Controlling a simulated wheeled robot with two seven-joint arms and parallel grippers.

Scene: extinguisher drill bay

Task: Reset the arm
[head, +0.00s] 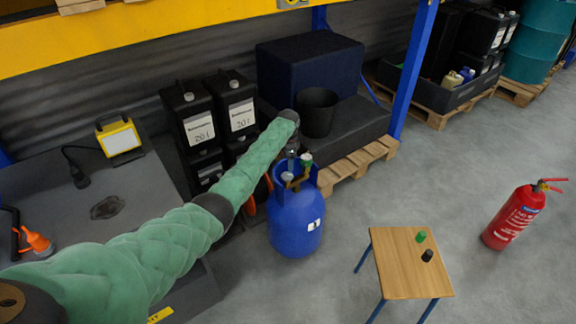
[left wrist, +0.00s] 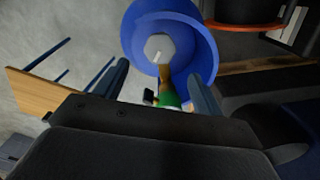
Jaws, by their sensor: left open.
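My left arm, in a quilted green sleeve, reaches from the lower left to the middle of the head view. My left gripper (head: 293,154) points down just above the blue gas cylinder (head: 296,222) and is mostly hidden by the arm's end. In the left wrist view the two fingers of the gripper (left wrist: 160,88) are spread apart. The cylinder's blue collar (left wrist: 205,40), brass valve and green knob (left wrist: 170,99) show between and beyond them. I cannot tell whether a finger touches the valve. My right gripper is not in view.
A small wooden table (head: 405,272) with a green and a black cap stands right of the cylinder. A red extinguisher (head: 513,217) stands farther right. Black canisters (head: 190,115), a black bucket (head: 318,111) and a blue rack post (head: 412,70) are behind. Floor between is clear.

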